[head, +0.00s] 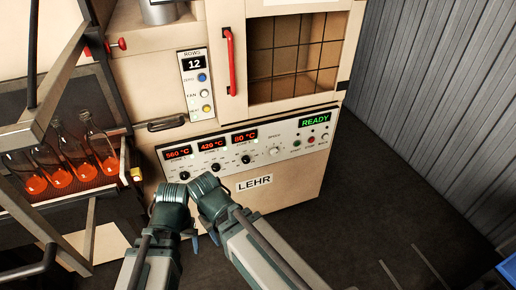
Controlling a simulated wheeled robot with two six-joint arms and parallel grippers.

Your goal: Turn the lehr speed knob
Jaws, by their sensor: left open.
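The lehr control panel (250,147) slopes across the front of the beige machine. The speed knob (274,151) is a light round knob under a small SPEED label, right of the three red temperature displays, and nothing covers it. My left gripper (187,192) is at the lower left of the panel, well left of the speed knob and apart from it. It is open with nothing seen in it; its fingers are hard to make out among my arm links. I cannot make out my right gripper.
Several dark zone knobs (215,167) sit under the displays. A green READY display (314,120) and coloured buttons (311,140) are at the panel's right end. Glowing bottles (75,152) stand at the left. A red handle (230,62) projects above the panel.

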